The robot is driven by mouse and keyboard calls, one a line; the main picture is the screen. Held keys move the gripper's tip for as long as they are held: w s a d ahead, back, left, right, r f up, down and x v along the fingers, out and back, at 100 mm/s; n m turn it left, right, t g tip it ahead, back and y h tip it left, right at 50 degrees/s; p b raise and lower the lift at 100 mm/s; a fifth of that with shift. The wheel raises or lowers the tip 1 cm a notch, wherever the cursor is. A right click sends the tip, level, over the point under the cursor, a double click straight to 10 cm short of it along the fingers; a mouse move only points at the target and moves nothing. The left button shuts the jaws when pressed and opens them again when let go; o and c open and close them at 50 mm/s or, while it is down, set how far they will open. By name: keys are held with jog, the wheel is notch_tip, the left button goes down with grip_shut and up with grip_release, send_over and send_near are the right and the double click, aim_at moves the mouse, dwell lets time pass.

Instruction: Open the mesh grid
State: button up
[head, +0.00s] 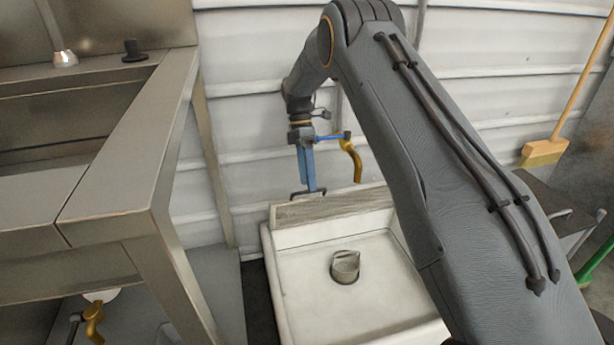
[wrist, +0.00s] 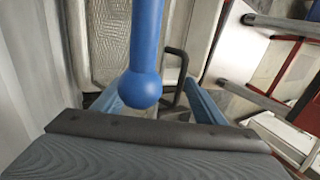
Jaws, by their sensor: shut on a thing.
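The mesh grid (head: 338,207) is a grey textured panel at the back of a white basin (head: 282,290). It stands raised and steeply tilted at the rear edge, and the basin in front of it is uncovered. Its black loop handle (head: 296,194) is at the panel's top left; the handle also shows in the wrist view (wrist: 178,72). My gripper (head: 312,187), with blue fingers, points down and is shut on the handle. In the wrist view, a blue ball-ended lever (wrist: 145,50) hides part of the grip.
A brass tap (head: 351,160) with a blue lever (head: 329,137) is on the wall close beside my gripper. A metal strainer cup (head: 345,267) sits in the basin. A steel sink bench (head: 130,180) stands at the left. A broom (head: 545,150) leans at the right.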

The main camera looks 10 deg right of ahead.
notch_tip(320, 180, up, 10)
jog(key=shift+p, duration=1.05)
jog(key=c, duration=0.5)
